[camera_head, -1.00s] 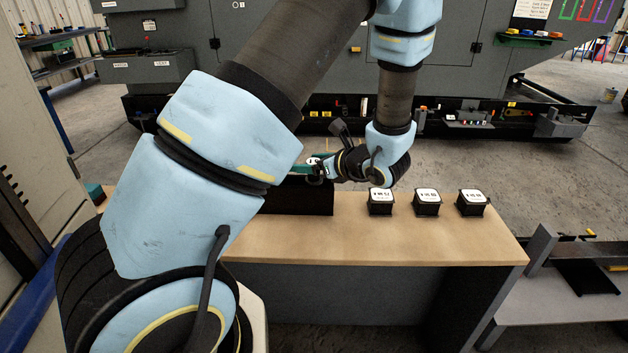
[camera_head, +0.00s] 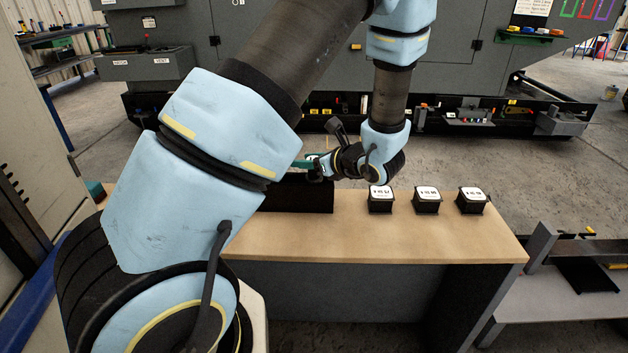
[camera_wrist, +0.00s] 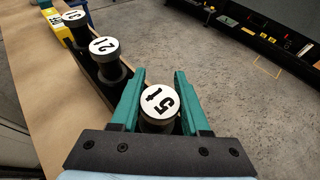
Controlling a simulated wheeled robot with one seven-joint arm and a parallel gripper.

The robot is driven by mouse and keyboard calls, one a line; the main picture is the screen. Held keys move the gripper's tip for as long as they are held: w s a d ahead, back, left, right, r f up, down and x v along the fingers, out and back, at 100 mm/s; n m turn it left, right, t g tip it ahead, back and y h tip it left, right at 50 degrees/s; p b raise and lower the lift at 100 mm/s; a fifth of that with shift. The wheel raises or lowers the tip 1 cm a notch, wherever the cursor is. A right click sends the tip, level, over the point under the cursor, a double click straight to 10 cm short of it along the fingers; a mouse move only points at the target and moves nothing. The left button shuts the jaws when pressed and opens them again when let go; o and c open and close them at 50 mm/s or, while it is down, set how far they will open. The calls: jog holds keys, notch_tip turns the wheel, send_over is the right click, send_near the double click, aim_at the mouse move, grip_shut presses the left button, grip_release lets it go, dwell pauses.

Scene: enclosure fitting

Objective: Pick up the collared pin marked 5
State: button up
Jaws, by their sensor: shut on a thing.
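The collared pin (camera_wrist: 161,103) has a round white top with a black mark that includes a 5. My gripper (camera_wrist: 159,82) has its green fingers on both sides of this pin and is shut on it in the wrist view. The pin's lower part is hidden by the fingers and the gripper body. In the head view my gripper (camera_head: 314,169) is over the black rack (camera_head: 300,197) on the wooden table. I cannot tell there whether the pin is clear of the rack.
Two more white-topped pins stand in a row beyond, a nearer one (camera_wrist: 103,46) and a farther one (camera_wrist: 74,17). A yellow block (camera_wrist: 55,26) is near the far one. Three black boxes with white labels, the middle one (camera_head: 427,206), stand on the wooden table (camera_head: 400,240), with bare wood in front.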

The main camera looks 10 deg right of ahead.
grip_shut()
dwell(0.4)
jog(key=shift+r, duration=0.15)
